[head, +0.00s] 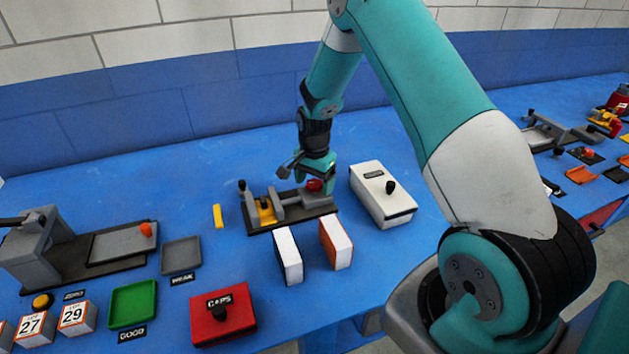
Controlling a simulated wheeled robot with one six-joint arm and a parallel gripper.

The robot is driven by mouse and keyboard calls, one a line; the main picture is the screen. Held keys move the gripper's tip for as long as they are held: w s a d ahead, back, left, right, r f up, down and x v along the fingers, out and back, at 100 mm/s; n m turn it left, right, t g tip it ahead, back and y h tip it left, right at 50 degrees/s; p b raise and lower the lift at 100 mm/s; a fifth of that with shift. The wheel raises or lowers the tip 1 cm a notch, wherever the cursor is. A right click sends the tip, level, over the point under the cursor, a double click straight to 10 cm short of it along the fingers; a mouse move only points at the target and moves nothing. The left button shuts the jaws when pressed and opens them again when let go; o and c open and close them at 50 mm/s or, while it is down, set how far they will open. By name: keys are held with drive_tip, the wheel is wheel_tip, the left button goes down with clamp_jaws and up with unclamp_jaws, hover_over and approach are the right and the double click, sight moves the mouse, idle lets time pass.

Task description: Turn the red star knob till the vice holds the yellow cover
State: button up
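The vice (290,203) is a grey fixture on a dark base plate near the middle of the blue bench. A yellow cover (266,211) sits at its left part, between grey blocks; I cannot tell whether the jaw touches it. The red star knob (315,185) is at the vice's right end, partly hidden by my gripper. My gripper (317,180) points down over the knob, with its fingers at or around it. The fingertips are too small and covered to show whether they grip it.
A white box with a black knob (384,194) stands close to the right of the vice. A white block (288,256) and an orange-and-white block (336,243) stand in front. A yellow strip (218,216) lies left. Grey and green trays (133,304) and a red CAPS box (222,314) are front left.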

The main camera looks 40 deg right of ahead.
sight(314, 183)
drive_tip(key=shift+r, duration=0.1)
wheel_tip(314, 183, up, 17)
drive_tip(key=b, duration=0.1)
drive_tip(key=shift+b, duration=0.35)
drive_tip(key=shift+r, duration=0.1)
idle(0.4)
drive_tip(key=s+a+r+n+y, duration=0.1)
drive_tip(key=s+a+r+n, duration=0.2)
drive_tip(key=s+a+n, duration=0.35)
drive_tip(key=s+a+r+n+y, duration=0.1)
drive_tip(key=s+a+r+n, duration=0.25)
drive_tip(key=a, duration=0.55)
drive_tip(key=s+a+n+y, duration=0.1)
drive_tip(key=s+a+n, duration=0.3)
drive_tip(key=s, duration=0.5)
drive_tip(key=s+a+n+y, duration=0.1)
drive_tip(key=s+a+n, duration=0.3)
drive_tip(key=s+n, duration=0.3)
drive_tip(key=shift+s+a+r, duration=0.3)
drive_tip(key=shift+s+r, duration=0.05)
drive_tip(key=shift+s, duration=0.8)
